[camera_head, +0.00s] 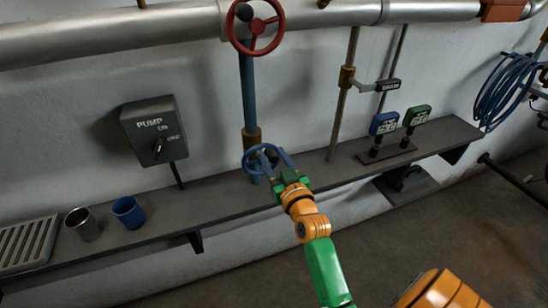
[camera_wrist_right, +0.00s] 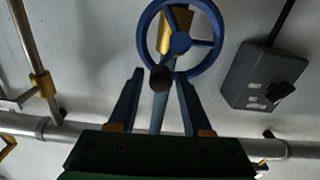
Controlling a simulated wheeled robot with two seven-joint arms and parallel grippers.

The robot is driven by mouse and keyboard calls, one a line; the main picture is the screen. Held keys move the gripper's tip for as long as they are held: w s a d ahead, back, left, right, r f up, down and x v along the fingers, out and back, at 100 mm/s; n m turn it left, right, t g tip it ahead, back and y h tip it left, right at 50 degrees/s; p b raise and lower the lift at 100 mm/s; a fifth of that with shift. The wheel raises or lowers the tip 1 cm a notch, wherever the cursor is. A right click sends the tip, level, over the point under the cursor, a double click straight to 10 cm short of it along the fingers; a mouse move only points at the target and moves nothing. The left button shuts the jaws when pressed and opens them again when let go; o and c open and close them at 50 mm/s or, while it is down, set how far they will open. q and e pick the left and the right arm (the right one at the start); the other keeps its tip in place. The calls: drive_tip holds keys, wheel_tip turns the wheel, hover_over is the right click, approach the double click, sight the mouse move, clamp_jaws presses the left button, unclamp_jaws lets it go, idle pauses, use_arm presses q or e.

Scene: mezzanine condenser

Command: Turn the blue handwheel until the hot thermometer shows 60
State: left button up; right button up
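The blue handwheel (camera_head: 247,160) sits on the upright blue pipe just above the shelf. In the right wrist view the wheel (camera_wrist_right: 180,42) shows its spokes, hub and a dark knob (camera_wrist_right: 160,78) at its near rim. My right gripper (camera_head: 274,164) is at the wheel's right side. In the wrist view its fingers (camera_wrist_right: 159,76) are spread, with the knob between or just beyond their tips and gaps on both sides. Two small displays, one blue (camera_head: 384,123) and one green (camera_head: 416,116), stand on the shelf; their readings are too small to read. My left gripper is out of view.
A red handwheel (camera_head: 257,27) is on the large pipe above. A grey pump switch box (camera_head: 154,130) is on the wall at left. A metal cup (camera_head: 82,224) and a blue cup (camera_head: 128,212) stand on the shelf (camera_head: 215,195). A blue hose coil (camera_head: 505,92) hangs at right.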

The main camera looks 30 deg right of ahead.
clamp_jaws()
drive_tip(key=shift+d, duration=0.1)
drive_tip(key=shift+s+d+f+m+p, duration=0.15)
drive_tip(key=shift+d+f+m, duration=0.25)
drive_tip(key=shift+m, duration=1.05)
drive_tip(key=shift+d+f+m+p, duration=0.15)
drive_tip(key=shift+d+f+m, duration=0.2)
drive_tip(key=shift+m, duration=1.15)
drive_tip(key=shift+s+d+f+m+p, duration=0.2)
drive_tip(key=shift+f+m, duration=0.25)
drive_tip(key=shift+m, duration=1)
drive_tip(key=shift+w, duration=0.1)
drive_tip(key=shift+o, duration=1.7)
unclamp_jaws()
drive_tip(key=shift+w+f, duration=0.1)
